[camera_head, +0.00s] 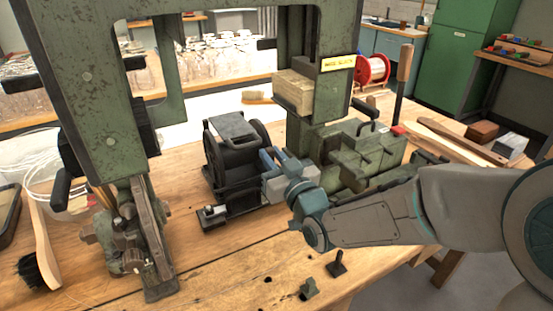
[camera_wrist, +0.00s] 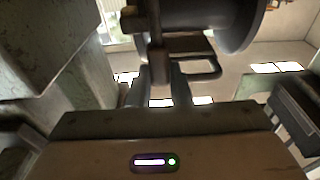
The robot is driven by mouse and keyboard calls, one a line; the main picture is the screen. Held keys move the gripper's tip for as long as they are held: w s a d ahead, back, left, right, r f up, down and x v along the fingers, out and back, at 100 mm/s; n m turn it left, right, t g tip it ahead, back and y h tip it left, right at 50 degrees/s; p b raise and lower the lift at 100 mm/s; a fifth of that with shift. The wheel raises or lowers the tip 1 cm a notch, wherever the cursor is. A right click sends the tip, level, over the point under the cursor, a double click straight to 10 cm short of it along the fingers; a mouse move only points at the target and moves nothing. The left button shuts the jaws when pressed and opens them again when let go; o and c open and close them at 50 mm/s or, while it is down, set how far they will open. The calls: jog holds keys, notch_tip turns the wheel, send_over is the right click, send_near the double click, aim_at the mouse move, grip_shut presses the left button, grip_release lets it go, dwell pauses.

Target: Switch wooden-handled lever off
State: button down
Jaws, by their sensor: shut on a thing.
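An upright lever with a wooden handle (camera_head: 404,62) stands at the right of the green machine, apart from my gripper. My gripper (camera_head: 268,168) is at the right side of a black motor-like unit (camera_head: 236,150) on the bench. In the wrist view my gripper (camera_wrist: 158,92) is shut on a dark brown upright bar (camera_wrist: 160,58) in front of a dark round drum (camera_wrist: 228,22). The bar's lower end is between the fingers. In the head view the held bar is hidden behind my gripper, and I cannot tell whether it has a wooden handle.
The green machine frame (camera_head: 94,95) rises at the left, and a green vise-like part (camera_head: 362,160) stands close to the right of my gripper. A wooden brush (camera_head: 40,240) lies at far left. The front of the bench (camera_head: 215,265) is mostly clear, with small pegs.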

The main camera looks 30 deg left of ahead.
jog(key=c, duration=1.3)
grip_release()
jog(key=shift+b+v, duration=3.8)
jog(key=shift+v, duration=3.1)
